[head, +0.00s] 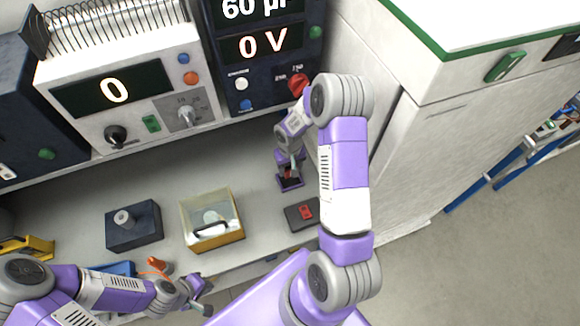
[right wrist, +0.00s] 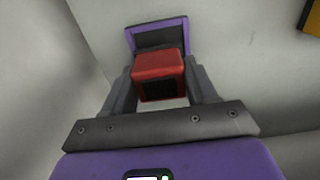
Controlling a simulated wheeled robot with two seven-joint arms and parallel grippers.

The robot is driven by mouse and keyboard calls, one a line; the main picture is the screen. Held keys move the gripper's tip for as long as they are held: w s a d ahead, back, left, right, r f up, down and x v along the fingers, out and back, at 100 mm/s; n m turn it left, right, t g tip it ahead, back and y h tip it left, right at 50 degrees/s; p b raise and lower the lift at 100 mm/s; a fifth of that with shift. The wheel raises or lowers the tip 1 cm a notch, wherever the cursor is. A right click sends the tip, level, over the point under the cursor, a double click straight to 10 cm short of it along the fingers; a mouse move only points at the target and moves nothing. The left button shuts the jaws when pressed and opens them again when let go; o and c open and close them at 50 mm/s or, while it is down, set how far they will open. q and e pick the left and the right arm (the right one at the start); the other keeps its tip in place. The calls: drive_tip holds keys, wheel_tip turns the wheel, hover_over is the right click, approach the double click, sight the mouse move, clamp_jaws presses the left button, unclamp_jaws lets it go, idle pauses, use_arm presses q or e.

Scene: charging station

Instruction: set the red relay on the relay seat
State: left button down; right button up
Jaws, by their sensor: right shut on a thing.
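My right gripper (head: 289,168) is at the back right of the bench, pointing down. In the right wrist view its two fingers are shut on the red relay (right wrist: 160,66), a red block with a dark end face. The relay seat (right wrist: 157,37), dark with a purple rim, lies just beyond the relay; it also shows in the head view (head: 291,185), under the gripper. Whether the relay touches the seat I cannot tell. My left gripper (head: 196,298) is at the bench's front edge, away from the seat; its opening is unclear.
A dark plate with a red switch (head: 304,213) lies just in front of the seat. A clear-lidded yellow box (head: 213,238) and a dark block with a grey knob (head: 133,226) stand to the left. A white cabinet (head: 400,150) closes the right side. Instruments (head: 125,85) line the back.

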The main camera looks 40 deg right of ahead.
sight(290, 167)
drive_tip(key=shift+f+b, duration=1.85)
drive_tip(key=shift+f, duration=0.5)
drive_tip(key=o, duration=1.2)
drive_tip(key=shift+c, duration=0.2)
drive_tip(key=shift+r, duration=0.1)
wheel_tip(290, 167, up, 8)
drive_tip(key=shift+f+p, duration=0.25)
drive_tip(key=shift+p, duration=0.1)
